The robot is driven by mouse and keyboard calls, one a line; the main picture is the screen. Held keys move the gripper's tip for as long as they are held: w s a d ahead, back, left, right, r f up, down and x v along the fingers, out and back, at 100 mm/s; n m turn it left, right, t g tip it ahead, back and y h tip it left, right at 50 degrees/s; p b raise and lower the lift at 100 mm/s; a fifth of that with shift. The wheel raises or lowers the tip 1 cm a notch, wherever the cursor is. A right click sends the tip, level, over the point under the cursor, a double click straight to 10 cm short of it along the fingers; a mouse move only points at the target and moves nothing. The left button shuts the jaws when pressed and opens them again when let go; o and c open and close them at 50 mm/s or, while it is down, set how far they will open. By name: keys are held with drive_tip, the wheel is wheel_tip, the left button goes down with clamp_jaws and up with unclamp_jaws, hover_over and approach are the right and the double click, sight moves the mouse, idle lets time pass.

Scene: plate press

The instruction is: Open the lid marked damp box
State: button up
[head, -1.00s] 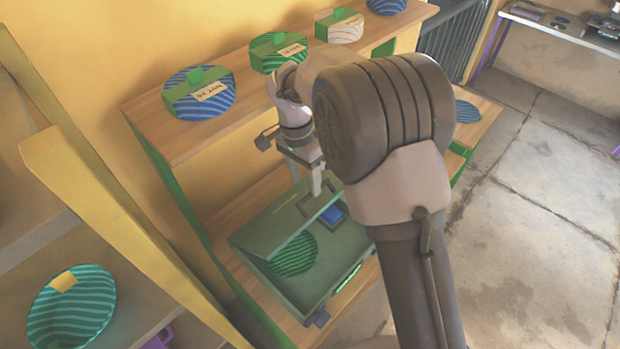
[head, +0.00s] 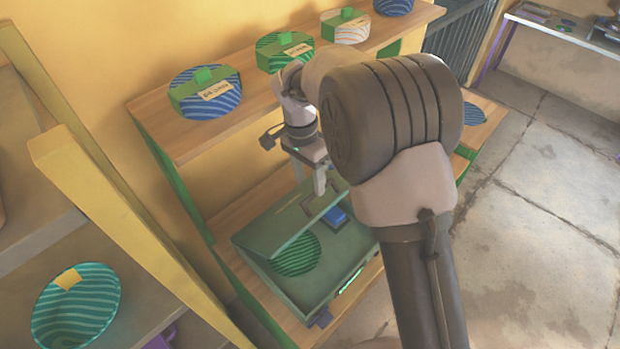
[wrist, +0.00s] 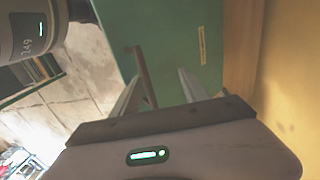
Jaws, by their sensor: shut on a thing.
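The damp box is a flat green box (head: 343,262) on the lower wooden shelf. Its green lid (head: 275,228) is tilted partly up, with a gap along the near side. Inside show a green striped round piece (head: 297,256) and a blue block (head: 335,215). My gripper (head: 322,190) is at the lid's raised edge, shut on its dark bar handle (head: 309,208). In the wrist view the handle (wrist: 143,75) lies between the fingers, against the green lid face (wrist: 165,40). A pale label strip (wrist: 202,46) on the lid is too small to read.
The upper shelf (head: 185,146) holds several striped round lidded pots, one blue (head: 208,100) nearest. A yellow ladder-like rail (head: 110,205) and a teal striped bowl (head: 75,310) are at left. Open concrete floor (head: 540,230) lies at right.

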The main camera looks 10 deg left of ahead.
wheel_tip(320, 180, up, 17)
drive_tip(key=w+a+p, duration=0.1)
drive_tip(key=p, duration=0.2)
drive_tip(key=shift+w+a+r, duration=0.15)
drive_tip(key=shift+w+a, duration=0.05)
drive_tip(key=shift+a, duration=0.2)
